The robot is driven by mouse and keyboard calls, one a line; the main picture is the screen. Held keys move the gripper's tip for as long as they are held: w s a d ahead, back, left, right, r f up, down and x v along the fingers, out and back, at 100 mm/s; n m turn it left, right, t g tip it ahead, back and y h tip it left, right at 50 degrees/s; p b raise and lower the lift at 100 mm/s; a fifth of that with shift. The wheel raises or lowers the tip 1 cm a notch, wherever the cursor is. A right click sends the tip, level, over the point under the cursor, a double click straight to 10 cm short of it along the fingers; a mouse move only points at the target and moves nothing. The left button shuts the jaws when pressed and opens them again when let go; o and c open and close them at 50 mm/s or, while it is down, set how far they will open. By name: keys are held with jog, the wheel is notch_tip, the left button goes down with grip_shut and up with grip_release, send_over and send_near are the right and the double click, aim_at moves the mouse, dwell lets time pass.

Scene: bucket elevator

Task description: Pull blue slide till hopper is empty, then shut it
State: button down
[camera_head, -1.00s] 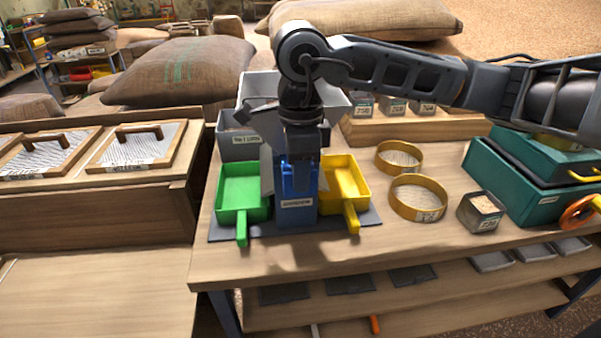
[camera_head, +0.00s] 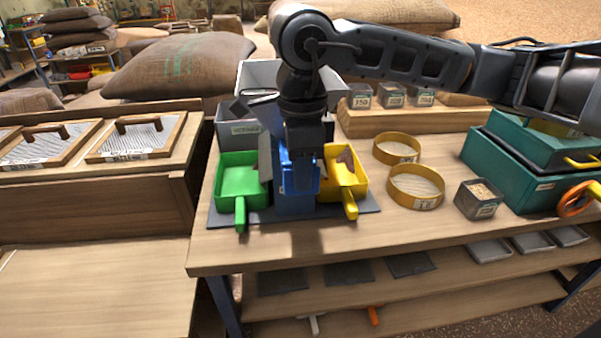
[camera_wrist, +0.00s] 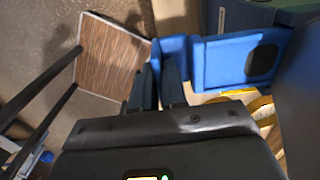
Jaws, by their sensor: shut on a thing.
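My gripper (camera_head: 298,165) is shut on the blue slide (camera_head: 296,190), at the front of the table between two trays. In the wrist view the fingertips (camera_wrist: 160,72) meet a blue part (camera_wrist: 174,48). The grey hopper (camera_head: 246,72) stands behind; my arm covers part of it and its contents cannot be seen. The green tray (camera_head: 240,175), left of the slide, looks empty in its visible part. The yellow tray (camera_head: 340,185), on the right, has a small brown heap (camera_head: 346,160) at its back.
Two yellow sieve rings (camera_head: 416,188), a small grain box (camera_head: 479,198) and a teal case (camera_head: 520,170) stand to the right. Labelled small boxes (camera_head: 392,95) line a wooden riser behind. Framed screens (camera_head: 135,137) lie on the left bench. The table front (camera_head: 330,240) is clear.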

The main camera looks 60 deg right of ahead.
jog(key=shift+s+a, duration=0.15)
jog(key=shift+a, duration=0.1)
jog(key=c, duration=1.3)
grip_release()
jog(key=shift+o, duration=0.2)
notch_tip(320, 180, up, 8)
jog(key=shift+f, duration=0.1)
